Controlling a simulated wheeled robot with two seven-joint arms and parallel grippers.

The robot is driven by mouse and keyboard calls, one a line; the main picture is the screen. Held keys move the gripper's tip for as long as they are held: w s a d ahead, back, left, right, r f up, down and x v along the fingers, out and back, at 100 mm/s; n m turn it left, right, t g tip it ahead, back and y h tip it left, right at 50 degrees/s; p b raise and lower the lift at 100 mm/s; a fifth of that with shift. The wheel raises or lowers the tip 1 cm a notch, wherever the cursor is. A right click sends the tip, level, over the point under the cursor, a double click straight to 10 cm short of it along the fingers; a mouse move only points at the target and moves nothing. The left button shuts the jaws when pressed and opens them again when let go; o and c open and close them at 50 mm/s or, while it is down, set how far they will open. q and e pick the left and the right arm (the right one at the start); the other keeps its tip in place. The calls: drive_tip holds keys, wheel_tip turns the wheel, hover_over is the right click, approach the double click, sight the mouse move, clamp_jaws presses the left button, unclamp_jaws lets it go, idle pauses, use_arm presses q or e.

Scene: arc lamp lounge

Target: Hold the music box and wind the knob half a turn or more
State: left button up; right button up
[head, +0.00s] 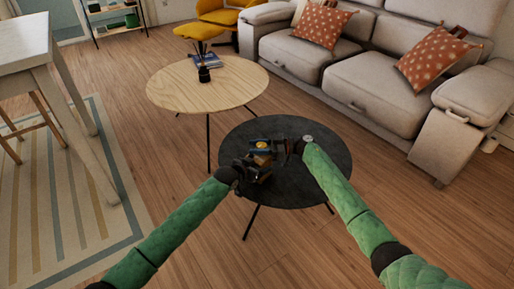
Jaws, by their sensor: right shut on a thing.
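The music box (262,160) is a small dark thing with yellow-orange and bluish parts, over the dark round table (312,187). I cannot tell whether it rests on the top or is held just above it. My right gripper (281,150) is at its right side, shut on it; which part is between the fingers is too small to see. My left gripper (245,166) is at the left side of the box, close to it or touching; its fingers blend into the dark parts and I cannot tell whether they are open. The knob cannot be made out.
A small round light thing (308,139) shows near my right wrist. A light wooden round table (205,88) with a dark vase (204,75) and books stands behind. A beige sofa (375,85) is at the right, a white table (40,55) at the left.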

drive_tip(key=m+t, duration=0.1)
drive_tip(key=t, duration=0.1)
drive_tip(key=m+t+h, duration=0.1)
drive_tip(key=m+t, duration=0.1)
drive_tip(key=t, duration=0.1)
drive_tip(key=m+t, duration=0.1)
drive_tip(key=t, duration=0.1)
drive_tip(key=shift+w+d+m, duration=0.15)
drive_tip(key=shift+w+m, duration=0.15)
drive_tip(key=shift+m, duration=0.1)
drive_tip(key=m+t+h, duration=0.1)
drive_tip(key=t, duration=0.1)
drive_tip(key=m+t+h, duration=0.2)
drive_tip(key=m+t, duration=0.1)
drive_tip(key=shift+w+d+r+t+h, duration=0.1)
drive_tip(key=shift+w+r+t+h, duration=0.05)
drive_tip(key=shift+w+t+h, duration=0.2)
drive_tip(key=shift+m+t+h, duration=0.35)
drive_tip(key=shift+m+t, duration=0.05)
drive_tip(key=shift+t, duration=0.05)
drive_tip(key=shift+d+h, duration=0.1)
drive_tip(key=shift+h, duration=0.2)
drive_tip(key=o, duration=1)
drive_tip(key=v, duration=1.2)
drive_tip(key=shift+f, duration=0.25)
